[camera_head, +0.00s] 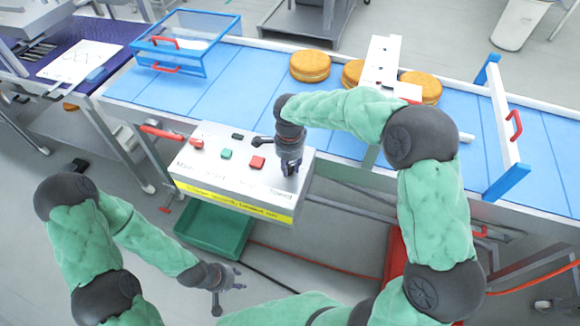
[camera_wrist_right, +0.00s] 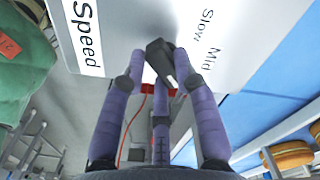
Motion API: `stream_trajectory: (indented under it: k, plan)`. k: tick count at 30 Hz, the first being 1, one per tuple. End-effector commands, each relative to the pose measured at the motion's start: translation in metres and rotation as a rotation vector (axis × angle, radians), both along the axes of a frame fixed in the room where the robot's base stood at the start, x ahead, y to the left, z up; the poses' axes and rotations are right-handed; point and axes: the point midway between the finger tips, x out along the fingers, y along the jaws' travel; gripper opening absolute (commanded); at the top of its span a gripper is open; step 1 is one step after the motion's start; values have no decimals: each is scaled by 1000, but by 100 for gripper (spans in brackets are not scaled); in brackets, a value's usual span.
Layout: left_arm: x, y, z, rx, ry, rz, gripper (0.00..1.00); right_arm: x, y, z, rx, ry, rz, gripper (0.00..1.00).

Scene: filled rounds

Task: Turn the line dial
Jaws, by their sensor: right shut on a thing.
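The control box (camera_head: 215,179) has a white top with buttons and printed labels and a yellow strip along its front. In the right wrist view, the line dial (camera_wrist_right: 160,62) is a black knob with a white mark, beside the words Speed, Slow and Mid. The mark slants down and right in that picture. My right gripper (camera_head: 290,165) is at the box's right end, its fingers (camera_wrist_right: 163,75) shut around the dial; in the head view it hides the dial. My left gripper (camera_head: 226,287) is empty, fingers apart, low in front of the box.
Behind the box runs a blue conveyor (camera_head: 255,78) carrying brown filled rounds (camera_head: 310,66) near a white overhead piece (camera_head: 382,58). A clear blue-edged box (camera_head: 185,45) stands at its left, a white gate (camera_head: 503,120) at its right. A green bin (camera_head: 215,231) is below the box.

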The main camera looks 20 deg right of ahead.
Motion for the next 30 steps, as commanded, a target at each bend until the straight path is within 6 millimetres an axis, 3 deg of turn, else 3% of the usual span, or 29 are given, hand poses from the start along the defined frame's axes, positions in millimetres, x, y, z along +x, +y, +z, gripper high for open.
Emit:
stream_trajectory:
  k: [12,30]
  plan:
    - [0,0,-6,0,0,0,40,0,1,-1,0,0,-207,0]
    - [0,0,-7,0,0,0,40,0,1,0,1,0,-244,0]
